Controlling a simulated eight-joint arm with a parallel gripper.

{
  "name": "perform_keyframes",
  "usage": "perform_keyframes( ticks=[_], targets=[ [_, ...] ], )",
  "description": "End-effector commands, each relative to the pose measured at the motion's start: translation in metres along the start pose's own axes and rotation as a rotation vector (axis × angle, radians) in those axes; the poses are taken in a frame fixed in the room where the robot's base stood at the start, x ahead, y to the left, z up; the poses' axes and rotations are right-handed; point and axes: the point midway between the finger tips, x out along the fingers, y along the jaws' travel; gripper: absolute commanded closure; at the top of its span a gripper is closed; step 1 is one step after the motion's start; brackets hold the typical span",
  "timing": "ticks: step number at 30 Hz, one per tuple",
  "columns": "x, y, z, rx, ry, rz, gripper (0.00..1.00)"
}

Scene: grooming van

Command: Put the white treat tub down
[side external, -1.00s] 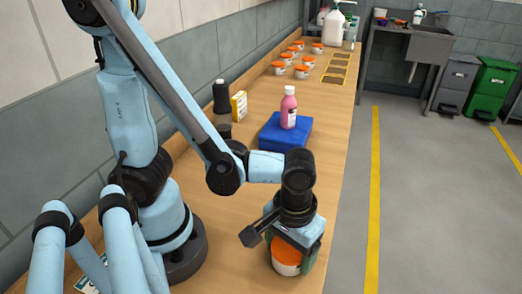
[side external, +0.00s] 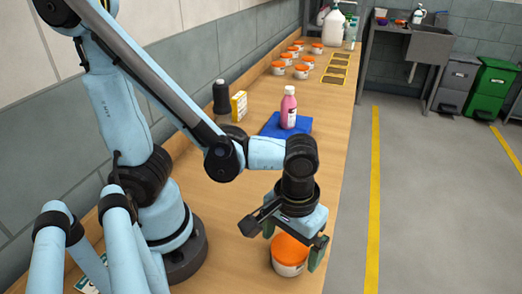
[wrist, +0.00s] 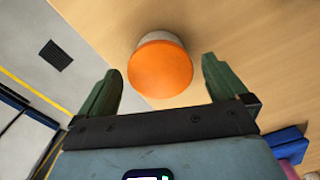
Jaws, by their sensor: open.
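The white treat tub (side external: 289,268) with an orange lid stands upright on the wooden counter near its front right edge. In the wrist view its lid (wrist: 160,69) shows ahead of and between the two green fingers. My gripper (side external: 293,250) is just above the tub, pointing down, with its fingers spread on either side. In the wrist view my gripper (wrist: 160,85) is open with nothing between its pads, and the fingers look clear of the tub.
A pink bottle (side external: 288,108) stands on a blue folded cloth (side external: 270,124) further along the counter. Several similar orange-lidded tubs (side external: 301,71) stand at the far end, beside yellow-edged dark squares (side external: 335,71).

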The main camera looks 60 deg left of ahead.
Motion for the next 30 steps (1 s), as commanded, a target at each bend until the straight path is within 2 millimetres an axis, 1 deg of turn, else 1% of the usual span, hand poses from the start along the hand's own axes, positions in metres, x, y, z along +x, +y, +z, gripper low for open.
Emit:
perform_keyframes(
  ticks=[21, 27, 30],
  targets=[
    [-0.080, 0.000, 0.000, 0.000, -0.001, -0.001, 0.00],
    [-0.093, 0.000, 0.000, 0.000, -0.001, -0.001, 0.00],
    [-0.095, -0.002, -0.003, 0.006, 0.009, 0.012, 0.00]
  ],
)
